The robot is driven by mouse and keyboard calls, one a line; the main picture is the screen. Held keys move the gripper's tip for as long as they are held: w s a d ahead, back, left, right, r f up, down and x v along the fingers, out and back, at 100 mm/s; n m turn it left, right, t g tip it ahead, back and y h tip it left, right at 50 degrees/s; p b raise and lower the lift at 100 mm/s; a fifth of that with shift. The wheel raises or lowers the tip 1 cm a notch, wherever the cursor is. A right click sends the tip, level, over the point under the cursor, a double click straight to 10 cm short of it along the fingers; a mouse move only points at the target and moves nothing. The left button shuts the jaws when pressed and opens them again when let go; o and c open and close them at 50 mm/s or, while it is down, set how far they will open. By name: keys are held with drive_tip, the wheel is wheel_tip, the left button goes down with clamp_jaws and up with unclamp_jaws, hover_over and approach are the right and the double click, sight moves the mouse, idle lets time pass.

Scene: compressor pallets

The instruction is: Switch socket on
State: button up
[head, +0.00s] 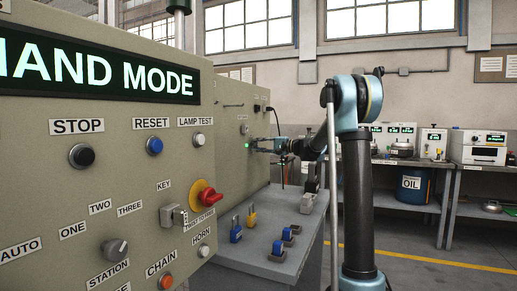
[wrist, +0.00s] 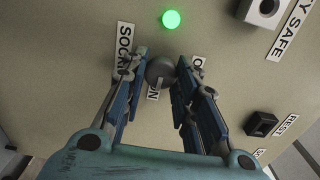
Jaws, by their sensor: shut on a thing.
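In the wrist view, a dark grey round socket switch knob (wrist: 160,71) sits on the beige panel between the two blue fingers of my gripper (wrist: 161,62). The gripper is shut on the knob. A "SOCK..." label (wrist: 125,44) is partly hidden by the left finger. A label reading "ON" (wrist: 154,93) lies just below the knob. Another label beginning with "O" (wrist: 197,68) is partly covered by the right finger. A green lamp (wrist: 171,19) glows above the knob. In the head view, my gripper (head: 254,145) reaches the far panel; the knob is too small to make out.
Padlocks (head: 236,230) lie on a grey bench (head: 262,262) below the far panel. A black square socket-like part (wrist: 261,124) is right of my gripper.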

drive_tip(key=shift+w+d+f, duration=0.1)
drive_tip(key=o, duration=1)
drive_tip(key=shift+w, duration=0.1)
drive_tip(key=shift+o, duration=0.2)
drive_tip(key=v, duration=1.2)
